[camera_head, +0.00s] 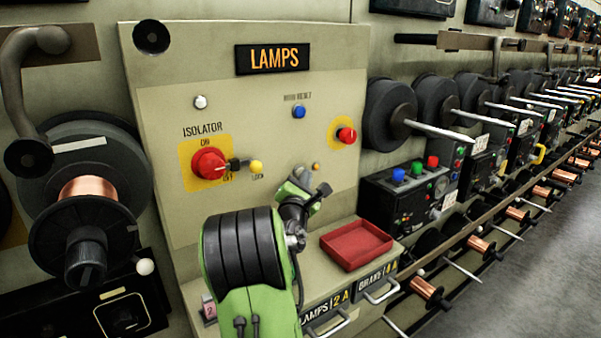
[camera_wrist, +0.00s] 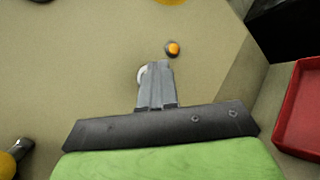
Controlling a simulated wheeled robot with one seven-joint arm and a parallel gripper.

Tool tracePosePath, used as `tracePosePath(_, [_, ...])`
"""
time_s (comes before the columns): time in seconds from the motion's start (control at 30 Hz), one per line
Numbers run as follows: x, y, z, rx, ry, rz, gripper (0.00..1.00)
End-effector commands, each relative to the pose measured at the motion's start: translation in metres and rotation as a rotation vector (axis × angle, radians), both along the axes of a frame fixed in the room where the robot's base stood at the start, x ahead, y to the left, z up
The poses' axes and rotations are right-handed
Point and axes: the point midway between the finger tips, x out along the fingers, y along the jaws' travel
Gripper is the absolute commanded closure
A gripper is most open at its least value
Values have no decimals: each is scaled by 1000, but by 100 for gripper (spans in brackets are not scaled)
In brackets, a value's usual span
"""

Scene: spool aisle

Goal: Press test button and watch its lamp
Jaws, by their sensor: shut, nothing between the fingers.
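The panel (camera_head: 285,110) under the LAMPS sign carries a small orange lamp (camera_head: 316,166), which also shows in the wrist view (camera_wrist: 173,48) with an amber centre. A pale round button (camera_wrist: 141,75) sits just below and left of the lamp in the wrist view, partly hidden behind my fingers. My gripper (camera_wrist: 160,64) is shut and empty, its tips overlapping the button's right side. I cannot tell whether they touch it. In the head view my gripper (camera_head: 322,190) is close to the lower panel, its fingertips hard to make out.
A red isolator knob (camera_head: 208,164), a yellow-ended lock part (camera_head: 256,167), a blue button (camera_head: 299,112) and a red knob on yellow (camera_head: 346,135) sit on the panel. A red tray (camera_head: 356,245) rests on the ledge at right. A copper spool (camera_head: 88,193) is at left.

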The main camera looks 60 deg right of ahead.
Motion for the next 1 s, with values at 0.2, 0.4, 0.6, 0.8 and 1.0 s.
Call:
tracePosePath(0.2, [1, -1, 0, 0, 0, 0, 100])
tracePosePath(0.4, [-5, 2, 0, 0, 1, -1, 100])
tracePosePath(0.6, [-16, 8, 0, -1, 1, -1, 100])
tracePosePath(0.8, [-16, 8, 0, 0, 1, 0, 100])
tracePosePath(1.0, [-32, 15, 1, 0, 1, -2, 100])
